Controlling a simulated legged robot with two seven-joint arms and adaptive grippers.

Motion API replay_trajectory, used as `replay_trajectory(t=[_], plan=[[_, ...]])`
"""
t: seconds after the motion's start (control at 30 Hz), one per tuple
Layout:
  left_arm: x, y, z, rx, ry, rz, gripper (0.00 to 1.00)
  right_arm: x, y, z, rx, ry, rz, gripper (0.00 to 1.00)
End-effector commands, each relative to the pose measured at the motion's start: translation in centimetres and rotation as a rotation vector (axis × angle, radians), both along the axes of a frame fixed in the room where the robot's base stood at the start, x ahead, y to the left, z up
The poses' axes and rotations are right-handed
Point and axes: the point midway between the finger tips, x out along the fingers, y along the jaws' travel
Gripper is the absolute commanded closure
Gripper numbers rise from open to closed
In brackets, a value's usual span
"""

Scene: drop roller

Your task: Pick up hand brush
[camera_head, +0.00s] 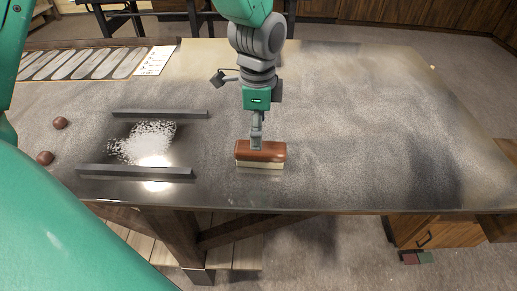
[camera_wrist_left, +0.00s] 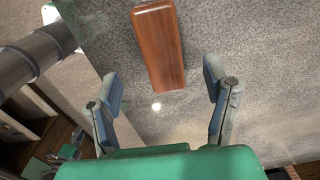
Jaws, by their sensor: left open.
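The hand brush (camera_head: 260,151) has a brown wooden block on pale bristles and stands upright on the dark speckled table. My left gripper (camera_head: 257,143) points down at its top in the head view and overlaps it, so contact cannot be told there. In the left wrist view, the brush's brown block (camera_wrist_left: 159,45) lies ahead, between the lines of the two fingers. My left gripper (camera_wrist_left: 162,82) is open, with nothing between its fingers. My right gripper is not seen.
Two dark bars, the far one (camera_head: 160,114) and the near one (camera_head: 135,172), flank a pile of white granules (camera_head: 150,140) left of the brush. Two brown balls (camera_head: 60,123) lie farther left. The table (camera_head: 370,130) is clear to the right.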

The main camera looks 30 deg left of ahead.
Motion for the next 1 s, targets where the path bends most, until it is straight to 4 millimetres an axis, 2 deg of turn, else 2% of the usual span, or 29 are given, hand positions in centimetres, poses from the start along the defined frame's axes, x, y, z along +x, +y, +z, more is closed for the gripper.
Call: replay_trajectory(t=[0.1,0.37,0.6,0.7,0.93,0.97,1.0], plan=[[0.2,-0.3,-2.0,0.002,0.005,-0.001,0.31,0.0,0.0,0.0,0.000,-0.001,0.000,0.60],[0.0,0.2,-4.0,-0.001,0.002,0.000,0.31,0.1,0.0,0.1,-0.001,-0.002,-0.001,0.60],[0.1,0.8,-7.6,-0.004,0.003,0.001,0.31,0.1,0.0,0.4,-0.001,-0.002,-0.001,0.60],[0.1,0.7,-8.3,-0.003,0.001,0.000,0.31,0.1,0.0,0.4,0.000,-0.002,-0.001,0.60],[0.0,0.4,-8.2,0.001,-0.002,-0.001,0.31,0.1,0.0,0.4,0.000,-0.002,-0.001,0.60],[0.0,0.3,-8.2,0.001,-0.002,-0.001,0.38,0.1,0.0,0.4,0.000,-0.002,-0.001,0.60],[0.0,0.3,-8.2,0.002,-0.001,-0.001,0.52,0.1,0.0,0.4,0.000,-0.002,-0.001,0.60]])
